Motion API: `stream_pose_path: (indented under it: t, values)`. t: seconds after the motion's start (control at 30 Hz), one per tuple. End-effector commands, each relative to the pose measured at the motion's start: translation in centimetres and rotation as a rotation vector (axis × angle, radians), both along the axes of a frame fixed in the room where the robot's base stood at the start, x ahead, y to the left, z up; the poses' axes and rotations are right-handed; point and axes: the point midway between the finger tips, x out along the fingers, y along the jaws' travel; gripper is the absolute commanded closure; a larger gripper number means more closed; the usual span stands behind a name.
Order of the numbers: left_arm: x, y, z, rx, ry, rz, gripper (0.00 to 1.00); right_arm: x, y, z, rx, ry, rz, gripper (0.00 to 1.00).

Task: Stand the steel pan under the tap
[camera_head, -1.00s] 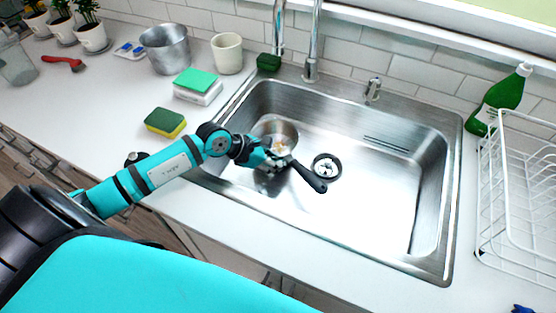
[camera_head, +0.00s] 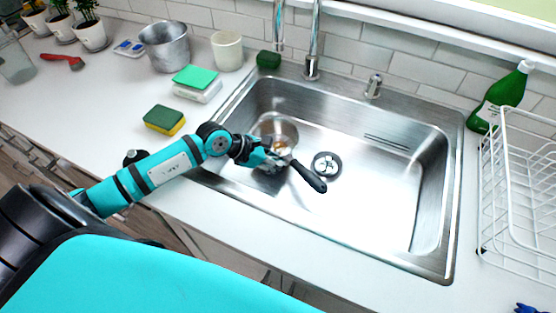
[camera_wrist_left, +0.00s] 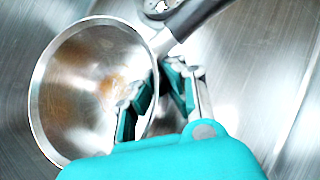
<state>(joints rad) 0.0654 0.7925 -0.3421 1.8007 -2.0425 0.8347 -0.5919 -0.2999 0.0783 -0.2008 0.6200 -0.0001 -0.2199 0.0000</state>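The steel pan (camera_head: 274,126) is in the left part of the sink basin, with brownish stains inside and its black handle (camera_head: 309,176) pointing toward the front right. The wrist view shows its round bowl (camera_wrist_left: 75,85). My left gripper (camera_head: 282,157) is at the pan's edge near the handle. In the wrist view the fingers (camera_wrist_left: 163,85) stand apart, one over the bowl and one outside, with the rim between them. A gap shows, though contact is hard to judge. The tap (camera_head: 313,45) rises behind the sink; its upper part is cut off.
The sink (camera_head: 385,205) has a drain (camera_head: 326,165) right of the pan and free floor farther right. A sponge (camera_head: 164,120) and a metal bucket (camera_head: 165,47) stand on the left counter. A white dish rack (camera_head: 515,190) and green bottle (camera_head: 500,97) are at right.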

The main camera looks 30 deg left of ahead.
Motion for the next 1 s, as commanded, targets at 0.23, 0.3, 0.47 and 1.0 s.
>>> stream_pose_path:
  t: [0.23,0.3,0.47,1.0]
  values:
    - [0.1,0.0,-0.2,-0.001,-0.004,0.000,0.94,0.0,0.0,-0.3,0.000,0.000,0.000,0.60]
    - [0.1,0.0,-0.2,-0.001,-0.004,0.000,0.85,0.0,0.0,-0.2,0.000,0.000,-0.001,0.60]
    - [0.1,0.0,-0.2,-0.001,-0.002,0.000,0.67,0.0,0.0,-0.3,0.000,0.000,-0.001,0.60]
    - [-1.8,1.7,2.0,0.005,0.001,-0.001,0.67,0.0,-0.3,-0.3,-0.003,0.000,0.000,0.60]
